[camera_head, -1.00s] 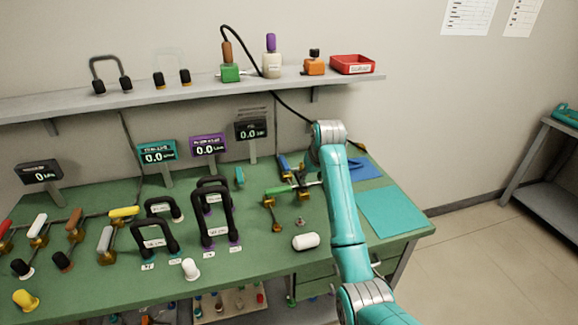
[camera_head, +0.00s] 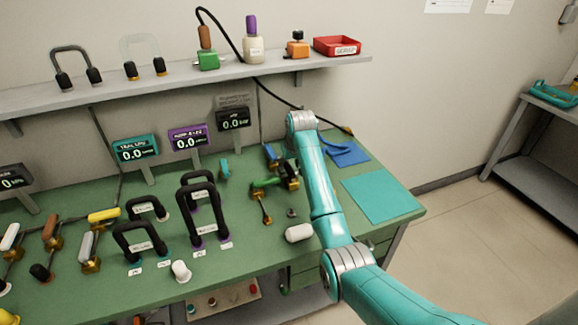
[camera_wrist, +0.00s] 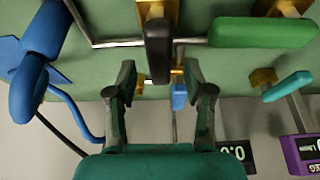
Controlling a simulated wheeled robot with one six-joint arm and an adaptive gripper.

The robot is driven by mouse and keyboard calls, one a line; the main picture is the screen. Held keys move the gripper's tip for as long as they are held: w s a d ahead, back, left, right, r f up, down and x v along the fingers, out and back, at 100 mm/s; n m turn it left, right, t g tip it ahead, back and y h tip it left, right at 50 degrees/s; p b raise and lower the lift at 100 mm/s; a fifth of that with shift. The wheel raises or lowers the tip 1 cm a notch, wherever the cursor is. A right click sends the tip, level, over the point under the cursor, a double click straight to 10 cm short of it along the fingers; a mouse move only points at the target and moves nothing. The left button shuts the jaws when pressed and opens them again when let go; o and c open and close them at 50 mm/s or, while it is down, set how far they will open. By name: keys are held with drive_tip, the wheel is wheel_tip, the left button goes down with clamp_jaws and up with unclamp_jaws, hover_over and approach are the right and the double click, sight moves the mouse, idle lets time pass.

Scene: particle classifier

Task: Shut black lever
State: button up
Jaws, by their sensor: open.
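The black lever (camera_wrist: 158,50) shows upright in the wrist view, just ahead of the gap between my fingers. It stands on a brass valve body (camera_wrist: 157,9) on a metal pipe. My gripper (camera_wrist: 159,70) is open, with one dark finger on each side of the lever's lower end. I cannot tell whether either finger touches it. In the head view my teal arm reaches over the right part of the green bench, and the arm hides most of the gripper and lever area.
Close by are a green handle (camera_wrist: 262,33), blue handles (camera_wrist: 42,30) with a hose, and a teal handle (camera_wrist: 287,86). A purple display (camera_wrist: 300,153) stands at the wrist view's lower right.

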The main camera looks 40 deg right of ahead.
drive_tip(key=shift+w+f, duration=0.25)
drive_tip(key=shift+f, duration=0.4)
clamp_jaws()
